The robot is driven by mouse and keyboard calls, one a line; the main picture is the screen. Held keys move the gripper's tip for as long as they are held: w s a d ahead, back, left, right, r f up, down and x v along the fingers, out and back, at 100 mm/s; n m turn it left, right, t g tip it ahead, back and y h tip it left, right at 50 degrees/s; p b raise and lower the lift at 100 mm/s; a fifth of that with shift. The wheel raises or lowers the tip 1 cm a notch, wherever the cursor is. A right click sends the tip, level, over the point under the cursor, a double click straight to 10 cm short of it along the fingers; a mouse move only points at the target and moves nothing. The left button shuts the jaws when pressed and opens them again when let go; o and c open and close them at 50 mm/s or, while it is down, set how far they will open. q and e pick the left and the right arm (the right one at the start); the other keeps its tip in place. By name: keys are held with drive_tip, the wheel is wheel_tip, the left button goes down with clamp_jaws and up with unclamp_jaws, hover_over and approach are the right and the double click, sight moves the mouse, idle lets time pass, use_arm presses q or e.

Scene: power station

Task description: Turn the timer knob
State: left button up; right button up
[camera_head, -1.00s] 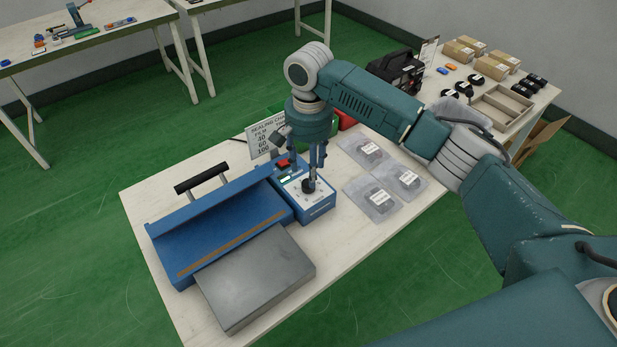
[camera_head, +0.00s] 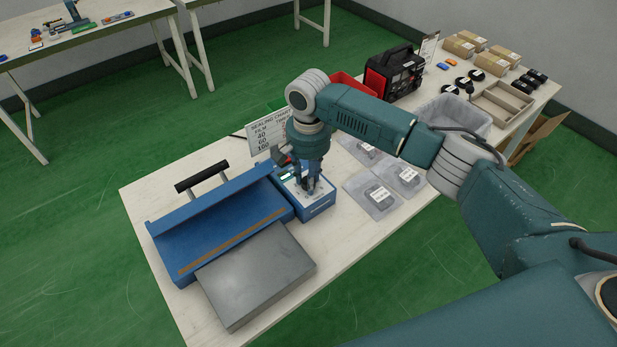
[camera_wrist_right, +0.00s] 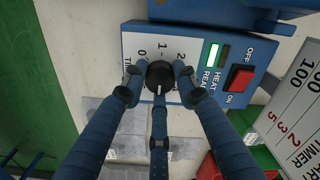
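The timer knob (camera_wrist_right: 160,75) is a round black knob on the white-faced control panel of the blue sealer (camera_head: 317,207). In the right wrist view, marks 0, 1 and 2 show on its far side, and a short pale mark shows on its near edge. My right gripper (camera_head: 308,188) points down over the panel. Its three fingers (camera_wrist_right: 158,88) stand around the knob, two at its sides and one at its near side, with tips very close to it. I cannot tell whether they press on it. In the head view the fingers hide the knob. My left gripper is not in view.
A red ON/OFF switch (camera_wrist_right: 239,78) and a lit green lamp (camera_wrist_right: 213,55) sit beside the knob. A sealing chart (camera_head: 268,134) stands behind the panel. The sealer's blue bed and a grey metal block (camera_head: 257,277) lie to the left, several bagged parts (camera_head: 371,194) to the right.

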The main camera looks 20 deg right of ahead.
drive_tip(key=shift+r+n+p, duration=0.2)
drive_tip(key=shift+n+p, duration=0.6)
drive_tip(key=shift+p, duration=0.4)
drive_tip(key=n+p, duration=0.2)
drive_tip(key=shift+n, duration=0.3)
drive_tip(key=n+p, duration=0.2)
drive_tip(key=n, duration=0.1)
drive_tip(key=shift+n, duration=0.3)
drive_tip(key=n+p, duration=0.2)
drive_tip(key=n, duration=0.1)
drive_tip(key=shift+f+n, duration=0.1)
drive_tip(key=shift+n, duration=0.2)
drive_tip(key=n, duration=0.3)
drive_tip(key=shift+n+p, duration=0.3)
drive_tip(key=shift+p, duration=0.1)
drive_tip(key=n, duration=0.3)
drive_tip(key=shift+n, duration=0.3)
drive_tip(key=n, duration=0.3)
drive_tip(key=shift+n, duration=0.3)
drive_tip(key=n, duration=0.4)
drive_tip(key=shift+w, duration=0.1)
drive_tip(key=shift+n, duration=0.4)
